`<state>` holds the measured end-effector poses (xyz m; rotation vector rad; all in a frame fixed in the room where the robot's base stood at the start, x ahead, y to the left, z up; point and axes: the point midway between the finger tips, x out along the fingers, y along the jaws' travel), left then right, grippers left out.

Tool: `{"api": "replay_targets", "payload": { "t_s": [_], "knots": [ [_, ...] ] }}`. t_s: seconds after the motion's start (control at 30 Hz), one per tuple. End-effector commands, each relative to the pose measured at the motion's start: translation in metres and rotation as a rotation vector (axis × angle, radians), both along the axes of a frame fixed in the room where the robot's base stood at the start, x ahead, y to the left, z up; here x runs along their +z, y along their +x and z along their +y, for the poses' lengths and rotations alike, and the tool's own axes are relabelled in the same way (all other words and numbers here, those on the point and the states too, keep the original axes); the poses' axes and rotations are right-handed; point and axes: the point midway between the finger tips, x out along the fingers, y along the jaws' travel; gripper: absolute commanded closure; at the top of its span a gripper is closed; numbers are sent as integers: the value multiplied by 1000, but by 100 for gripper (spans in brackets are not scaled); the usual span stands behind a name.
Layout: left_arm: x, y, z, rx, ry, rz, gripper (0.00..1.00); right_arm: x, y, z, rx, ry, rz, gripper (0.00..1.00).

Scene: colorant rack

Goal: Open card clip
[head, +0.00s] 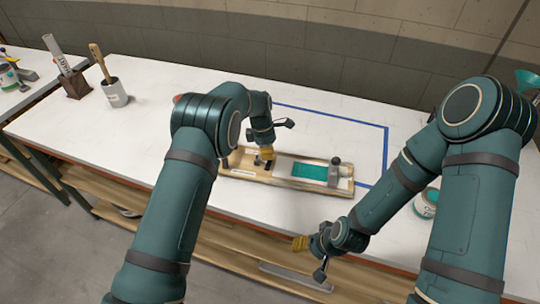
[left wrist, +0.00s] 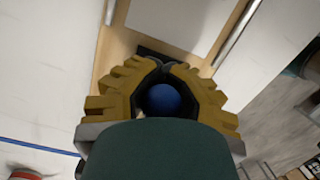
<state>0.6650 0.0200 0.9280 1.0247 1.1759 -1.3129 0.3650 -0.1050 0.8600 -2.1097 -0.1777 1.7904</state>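A long wooden board (head: 268,181) lies on the white table, with a dark clip (head: 259,162) on its left part. In the left wrist view a blue ball-shaped knob (left wrist: 165,100) sits by a black clip piece (left wrist: 168,58), beside a pale card (left wrist: 180,18). My left gripper (head: 266,154) is over the clip. In the left wrist view its yellow fingers (left wrist: 163,68) curve around the knob from both sides and look closed on it; exact contact is partly hidden. My right gripper (head: 299,243) hangs in front of the table, apart from the board; its finger gap is unclear.
A teal panel (head: 310,172) and a grey metal piece (head: 334,170) are on the board's right part. A blue outline (head: 388,150) marks the table behind. A brush cup (head: 115,93) and brown block (head: 75,86) stand left; a can (head: 426,203) stands right.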

Motion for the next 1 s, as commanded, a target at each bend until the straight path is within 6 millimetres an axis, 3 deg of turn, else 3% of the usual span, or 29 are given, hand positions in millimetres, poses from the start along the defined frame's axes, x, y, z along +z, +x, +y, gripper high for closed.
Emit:
{"api": "replay_targets", "payload": {
  "t_s": [0.5, 1.0],
  "knots": [
    [9, 5, 19, 2, -351, 80, 100, -17, 0, 1, 0, -3, 1, 40],
    [12, 6, 23, -1, -452, 104, 100, -21, 1, 1, -1, -4, 1, 40]
  ]
}}
